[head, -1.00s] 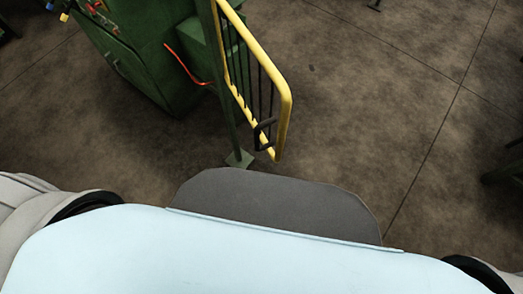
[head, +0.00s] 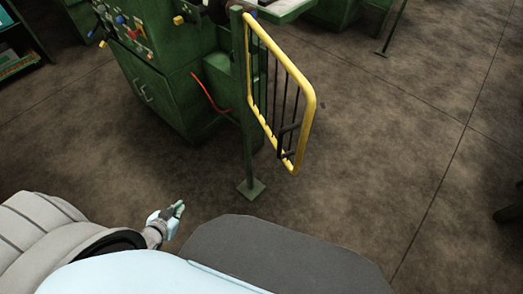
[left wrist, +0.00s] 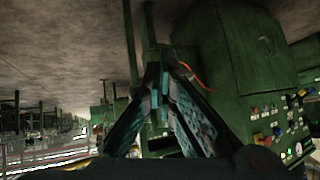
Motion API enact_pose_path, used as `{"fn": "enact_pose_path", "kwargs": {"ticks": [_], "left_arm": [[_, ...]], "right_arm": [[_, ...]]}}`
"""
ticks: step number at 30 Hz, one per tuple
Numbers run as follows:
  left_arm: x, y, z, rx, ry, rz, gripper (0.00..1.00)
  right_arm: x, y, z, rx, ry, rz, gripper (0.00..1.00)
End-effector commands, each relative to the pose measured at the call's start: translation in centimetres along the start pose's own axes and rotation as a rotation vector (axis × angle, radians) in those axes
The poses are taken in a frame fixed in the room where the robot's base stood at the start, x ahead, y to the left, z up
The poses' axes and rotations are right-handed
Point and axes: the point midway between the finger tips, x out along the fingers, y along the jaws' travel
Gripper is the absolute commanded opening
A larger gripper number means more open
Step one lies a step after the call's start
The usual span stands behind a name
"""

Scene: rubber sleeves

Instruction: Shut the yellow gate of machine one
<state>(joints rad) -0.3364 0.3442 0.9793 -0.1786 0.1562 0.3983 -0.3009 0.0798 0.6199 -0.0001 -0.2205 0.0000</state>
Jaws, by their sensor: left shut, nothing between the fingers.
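The yellow gate (head: 312,125) hangs on a green post (head: 247,120) in the head view. It has a yellow frame, dark bars and a dark handle (head: 287,138) near its free end. It stands swung out from the post toward the right and near side. The green machine (head: 165,80) is behind and left of the post. My left gripper (head: 178,207) is low in the head view, left of the post's foot and well apart from the gate. In the left wrist view, its fingers (left wrist: 160,82) are shut and empty. My right gripper is not in view.
A red cable (head: 207,95) hangs at the machine's side. A shelf (head: 18,55) stands at the far left, and a thin green post (head: 393,28) at the back right.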

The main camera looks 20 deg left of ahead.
Motion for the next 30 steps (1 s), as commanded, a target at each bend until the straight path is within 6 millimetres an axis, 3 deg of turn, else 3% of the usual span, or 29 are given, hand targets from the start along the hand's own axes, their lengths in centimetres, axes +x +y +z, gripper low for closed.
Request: {"fn": "enact_pose_path", "kwargs": {"ticks": [1, 3, 5, 6, 7, 10, 13, 17, 30], "left_arm": [[0.4, -1.5, -6.6, 0.028, 0.194, 0.057, 0.00], [-2.0, -0.8, -16.6, 0.070, 0.467, 0.236, 0.00], [-5.8, 1.9, -23.0, 0.121, 0.634, 0.448, 0.00], [-8.7, 4.0, -25.5, 0.159, 0.701, 0.595, 0.00], [-10.8, 5.5, -26.8, 0.185, 0.732, 0.698, 0.00], [-15.7, 8.8, -28.3, 0.251, 0.761, 0.940, 0.00], [-17.2, 10.2, -28.7, 0.269, 0.759, 1.016, 0.00], [-16.8, 11.6, -29.6, 0.264, 0.763, 1.014, 0.00], [-14.0, 19.2, -33.9, 0.258, 0.764, 1.008, 0.00]], "right_arm": [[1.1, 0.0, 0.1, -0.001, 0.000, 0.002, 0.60], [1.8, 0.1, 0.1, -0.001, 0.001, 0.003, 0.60], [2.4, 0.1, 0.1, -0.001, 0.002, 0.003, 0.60], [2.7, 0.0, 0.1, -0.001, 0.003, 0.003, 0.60], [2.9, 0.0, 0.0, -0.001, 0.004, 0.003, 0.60], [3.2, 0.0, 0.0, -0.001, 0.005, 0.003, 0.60], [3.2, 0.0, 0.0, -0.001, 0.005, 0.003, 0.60], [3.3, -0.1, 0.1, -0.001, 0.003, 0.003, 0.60], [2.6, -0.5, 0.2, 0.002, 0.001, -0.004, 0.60]]}}
